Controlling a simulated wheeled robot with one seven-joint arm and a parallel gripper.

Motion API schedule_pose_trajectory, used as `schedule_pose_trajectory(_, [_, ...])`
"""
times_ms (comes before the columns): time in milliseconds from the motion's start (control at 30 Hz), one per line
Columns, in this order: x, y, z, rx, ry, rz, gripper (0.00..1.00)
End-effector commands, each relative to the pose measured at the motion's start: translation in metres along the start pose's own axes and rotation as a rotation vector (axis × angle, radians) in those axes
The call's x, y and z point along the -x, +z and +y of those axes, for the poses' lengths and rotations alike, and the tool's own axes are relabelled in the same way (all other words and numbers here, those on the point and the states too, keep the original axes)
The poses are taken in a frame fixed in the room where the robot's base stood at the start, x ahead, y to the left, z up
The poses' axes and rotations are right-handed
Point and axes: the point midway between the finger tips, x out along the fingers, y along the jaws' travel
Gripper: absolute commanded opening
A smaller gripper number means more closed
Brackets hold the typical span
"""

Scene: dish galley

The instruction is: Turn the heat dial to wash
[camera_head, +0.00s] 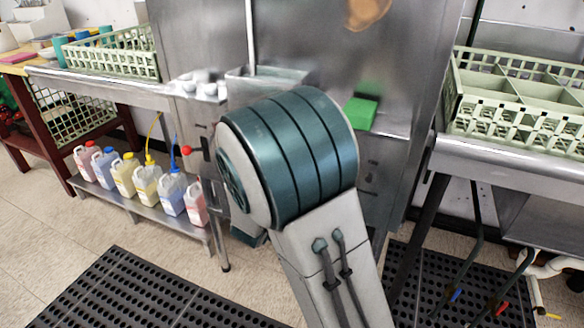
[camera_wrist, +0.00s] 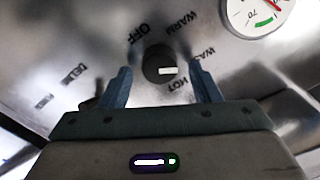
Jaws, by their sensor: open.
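The heat dial (camera_wrist: 155,60) is a round black knob with a white mark, on a shiny metal panel in the wrist view. Labels OFF, WARM, a partly hidden word starting WAS, and HOT are printed around it. The white mark lies on the knob's right part, toward the WAS and HOT side; I cannot tell exactly which label it points to. My gripper (camera_wrist: 160,67) is open, with one blue finger on each side of the knob. Contact with the knob cannot be made out. In the head view my arm hides the dial and gripper.
A round gauge (camera_wrist: 258,12) with a red needle sits upper right of the dial. In the head view, a red-knobbed lever (camera_head: 187,150) is left of my arm. Bottles stand on a low shelf (camera_head: 150,215) at left. A pale green rack (camera_head: 515,115) is at right.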

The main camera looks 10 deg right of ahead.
Motion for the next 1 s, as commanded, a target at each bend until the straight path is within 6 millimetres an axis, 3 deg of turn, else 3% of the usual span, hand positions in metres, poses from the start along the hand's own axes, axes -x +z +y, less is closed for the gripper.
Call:
schedule_pose_trajectory(167, [0.023,0.000,-0.002,0.000,-0.003,-0.004,0.57])
schedule_pose_trajectory(600, [0.116,-0.001,-0.002,0.001,-0.005,-0.003,0.57])
schedule_pose_trajectory(800, [0.134,0.000,-0.001,0.000,-0.003,-0.001,0.57])
schedule_pose_trajectory(1000, [0.137,0.000,-0.001,0.000,-0.003,-0.001,0.57])
